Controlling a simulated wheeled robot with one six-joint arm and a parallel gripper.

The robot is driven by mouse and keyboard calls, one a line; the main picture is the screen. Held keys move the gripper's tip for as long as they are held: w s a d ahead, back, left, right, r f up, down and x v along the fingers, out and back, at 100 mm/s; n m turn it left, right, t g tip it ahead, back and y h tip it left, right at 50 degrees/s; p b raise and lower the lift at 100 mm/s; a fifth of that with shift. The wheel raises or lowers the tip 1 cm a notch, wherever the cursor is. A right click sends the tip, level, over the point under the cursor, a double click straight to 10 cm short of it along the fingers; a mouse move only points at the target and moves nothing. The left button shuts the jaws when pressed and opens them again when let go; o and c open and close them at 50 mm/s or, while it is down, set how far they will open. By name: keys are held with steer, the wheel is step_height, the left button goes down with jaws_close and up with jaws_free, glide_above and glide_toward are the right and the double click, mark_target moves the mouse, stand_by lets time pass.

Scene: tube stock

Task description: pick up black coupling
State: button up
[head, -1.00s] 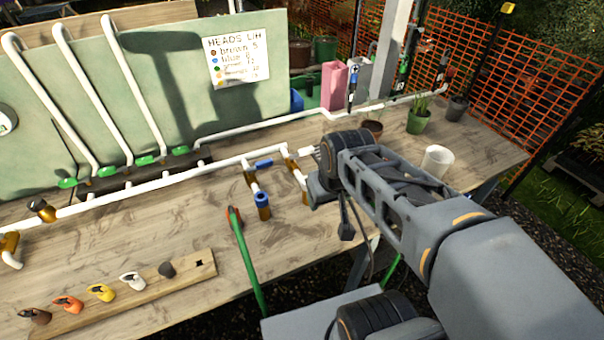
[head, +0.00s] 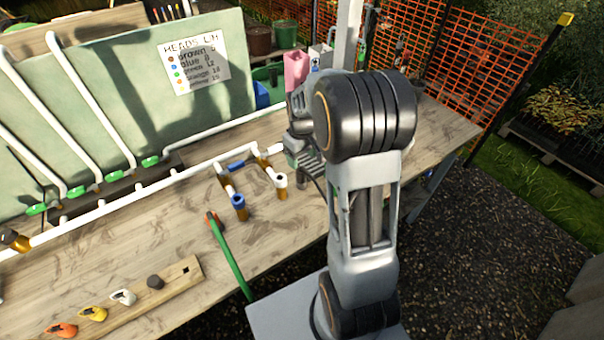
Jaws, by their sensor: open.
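A small black rounded fitting (head: 155,282), which looks like the black coupling, sits on a wooden strip (head: 175,277) at the lower left of the table. It is at the right end of a row of coloured fittings, between the white one and an empty square hole. My gripper (head: 303,163) is far from it, up and to the right, near the table's back half. My own arm partly hides the gripper; it is open, and I see nothing held in it.
White (head: 122,297), yellow (head: 93,314) and orange (head: 62,330) fittings share the strip. A green-handled tool (head: 230,258) lies to its right. White pipework (head: 130,190) with upright blue-topped (head: 238,200) and white-topped (head: 281,181) stubs crosses the table.

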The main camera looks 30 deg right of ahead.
mark_target(301, 173)
steer(key=shift+a+f+p, duration=0.1)
steer(key=shift+f+p, duration=0.75)
steer(key=shift+f, duration=3.15)
steer(key=shift+c, duration=0.2)
steer(key=c, duration=1)
steer(key=shift+r, duration=0.1)
